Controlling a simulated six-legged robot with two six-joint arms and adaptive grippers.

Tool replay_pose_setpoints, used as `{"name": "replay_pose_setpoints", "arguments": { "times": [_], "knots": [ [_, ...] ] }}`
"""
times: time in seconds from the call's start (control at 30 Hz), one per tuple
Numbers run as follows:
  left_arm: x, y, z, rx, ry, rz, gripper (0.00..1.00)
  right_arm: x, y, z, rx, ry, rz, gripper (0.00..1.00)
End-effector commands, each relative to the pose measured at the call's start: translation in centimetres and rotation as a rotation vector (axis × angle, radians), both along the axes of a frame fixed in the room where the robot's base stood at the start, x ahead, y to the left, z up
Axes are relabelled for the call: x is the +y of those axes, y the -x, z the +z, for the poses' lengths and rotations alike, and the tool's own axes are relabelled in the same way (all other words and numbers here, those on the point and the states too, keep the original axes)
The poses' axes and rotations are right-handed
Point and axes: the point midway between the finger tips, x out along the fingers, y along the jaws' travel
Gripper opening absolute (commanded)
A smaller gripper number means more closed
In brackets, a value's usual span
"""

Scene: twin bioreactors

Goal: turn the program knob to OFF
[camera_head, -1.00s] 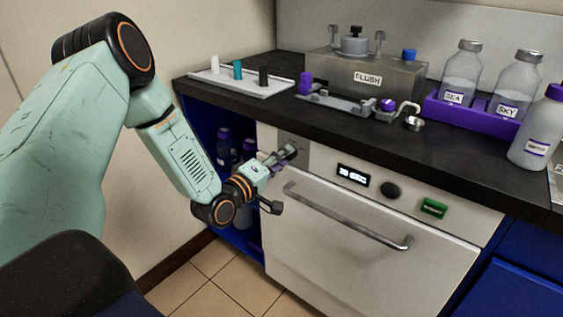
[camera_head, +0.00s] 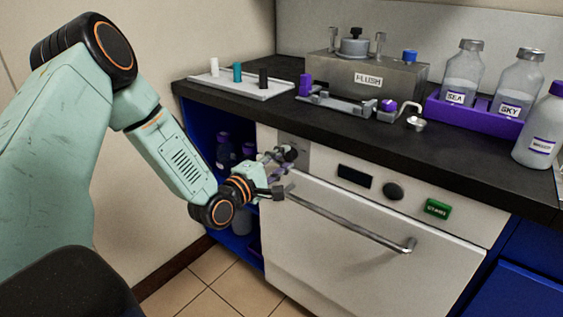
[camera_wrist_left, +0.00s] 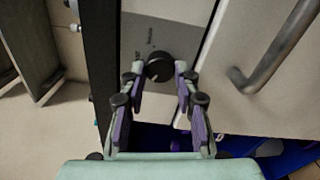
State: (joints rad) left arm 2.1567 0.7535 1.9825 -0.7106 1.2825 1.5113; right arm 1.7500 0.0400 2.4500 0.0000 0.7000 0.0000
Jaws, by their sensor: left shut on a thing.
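The program knob (camera_head: 290,153) is a dark round knob on a grey plate at the left end of the machine's front panel. In the left wrist view the knob (camera_wrist_left: 159,67) sits between the fingertips, with small markings on the plate above it, too small to read. My left gripper (camera_head: 281,157) is shut on the knob; it also shows in the left wrist view (camera_wrist_left: 160,72), one finger on each side. The display (camera_head: 354,176) on the panel is dark. My right gripper is not in view.
A long handle bar (camera_head: 350,220) crosses the machine door just below the gripper. An open blue cabinet (camera_head: 200,130) with bottles lies left. The countertop (camera_head: 340,133) above holds trays and bottles.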

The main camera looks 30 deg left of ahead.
Motion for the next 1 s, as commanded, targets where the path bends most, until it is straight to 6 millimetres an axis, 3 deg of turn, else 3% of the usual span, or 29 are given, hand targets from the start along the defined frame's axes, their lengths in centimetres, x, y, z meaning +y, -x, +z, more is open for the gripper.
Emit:
{"name": "replay_pose_setpoints", "arguments": {
  "times": [0.37, 0.4, 0.67, 1.0],
  "knots": [
    [-0.05, 0.01, 0.01, 0.001, 0.006, -0.001, 0.0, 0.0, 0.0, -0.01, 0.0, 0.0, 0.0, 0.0],
    [-0.05, 0.01, 0.01, 0.001, 0.006, -0.001, 0.33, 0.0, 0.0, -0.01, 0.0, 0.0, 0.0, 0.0],
    [-0.03, 0.0, 0.02, 0.0, 0.004, -0.001, 0.54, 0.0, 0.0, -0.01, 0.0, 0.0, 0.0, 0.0],
    [0.05, 0.18, 0.0, 0.001, 0.005, 0.001, 0.54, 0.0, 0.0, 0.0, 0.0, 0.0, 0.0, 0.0]
  ]
}}
